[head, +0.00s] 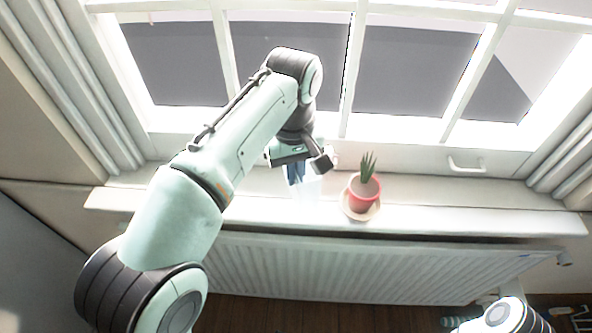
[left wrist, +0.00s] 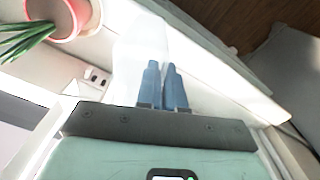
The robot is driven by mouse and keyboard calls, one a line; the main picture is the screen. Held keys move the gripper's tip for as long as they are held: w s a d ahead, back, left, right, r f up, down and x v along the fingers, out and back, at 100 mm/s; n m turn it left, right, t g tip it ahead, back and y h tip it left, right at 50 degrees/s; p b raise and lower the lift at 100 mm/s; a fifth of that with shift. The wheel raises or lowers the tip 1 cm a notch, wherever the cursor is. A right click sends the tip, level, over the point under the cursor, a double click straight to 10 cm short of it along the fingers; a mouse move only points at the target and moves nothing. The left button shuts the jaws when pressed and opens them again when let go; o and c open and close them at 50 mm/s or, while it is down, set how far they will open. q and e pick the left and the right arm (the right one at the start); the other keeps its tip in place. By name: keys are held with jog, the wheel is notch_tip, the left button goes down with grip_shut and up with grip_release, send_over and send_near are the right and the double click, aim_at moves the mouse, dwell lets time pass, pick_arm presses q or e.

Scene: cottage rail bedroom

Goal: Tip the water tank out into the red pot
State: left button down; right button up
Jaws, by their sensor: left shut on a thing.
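The red pot (head: 363,203) stands upright on a pale saucer (head: 347,212) on the window sill and holds a spiky green plant (head: 368,165). The pot also shows at the upper left of the left wrist view (left wrist: 87,22). My left gripper (head: 296,172) is left of the pot, above the sill. Its blue fingers (left wrist: 162,85) are shut on the clear water tank (left wrist: 140,38), which shows faintly beside the pot in the head view (head: 309,188). The tank's tilt and any water in it cannot be made out. My right gripper is out of view.
The pale sill (head: 450,216) is clear right of the pot. A window with a handle (head: 467,165) rises behind it, and a white radiator (head: 330,270) is below. Curtains hang at both sides. A small socket-like fitting (left wrist: 96,77) shows in the left wrist view.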

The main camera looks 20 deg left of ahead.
pick_arm(q)
jog(key=s+d+r, duration=0.1)
jog(key=s+r, duration=0.4)
jog(key=shift+s+d, duration=0.3)
jog(key=shift+s, duration=0.1)
dwell(0.6)
